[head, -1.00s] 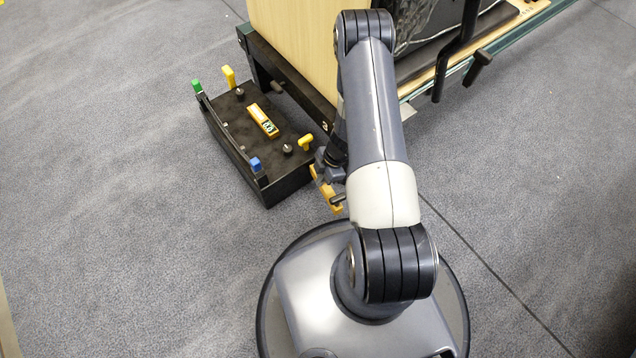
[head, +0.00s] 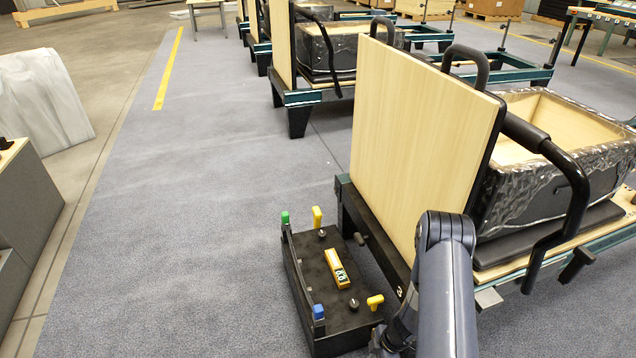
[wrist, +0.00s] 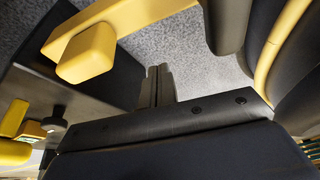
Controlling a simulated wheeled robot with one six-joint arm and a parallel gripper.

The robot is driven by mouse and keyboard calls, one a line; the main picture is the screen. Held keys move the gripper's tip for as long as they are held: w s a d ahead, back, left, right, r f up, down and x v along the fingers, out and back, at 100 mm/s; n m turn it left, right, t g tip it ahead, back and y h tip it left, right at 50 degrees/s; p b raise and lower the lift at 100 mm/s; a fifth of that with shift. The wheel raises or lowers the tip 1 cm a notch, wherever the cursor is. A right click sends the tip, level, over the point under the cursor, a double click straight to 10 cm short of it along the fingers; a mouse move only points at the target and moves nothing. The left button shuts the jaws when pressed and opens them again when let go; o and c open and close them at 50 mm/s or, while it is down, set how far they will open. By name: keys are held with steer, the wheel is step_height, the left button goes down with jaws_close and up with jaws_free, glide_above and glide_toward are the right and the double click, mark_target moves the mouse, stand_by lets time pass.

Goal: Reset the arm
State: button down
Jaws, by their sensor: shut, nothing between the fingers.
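My gripper (wrist: 157,72) shows in the wrist view as two dark fingers pressed together, with nothing between them and grey carpet beyond. In the head view its fingers are hidden, and only my arm shows at the bottom, rising beside the black box. The black box (head: 300,262) stands on the carpet left of my arm. On it are a yellow device with a small display (head: 336,268), a yellow knob (head: 375,302), and green, blue and yellow tabs along its edges.
A reformer with an upright wooden board (head: 415,140) and a plastic-wrapped box (head: 530,185) stands close right of the black box. In the wrist view a yellow bar (wrist: 90,45) lies near the fingers; I cannot tell what it belongs to. Carpet at left (head: 180,200) is clear.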

steer(key=shift+w+d+f, duration=0.2)
steer(key=shift+d+f, duration=0.95)
steer(key=shift+f, duration=0.25)
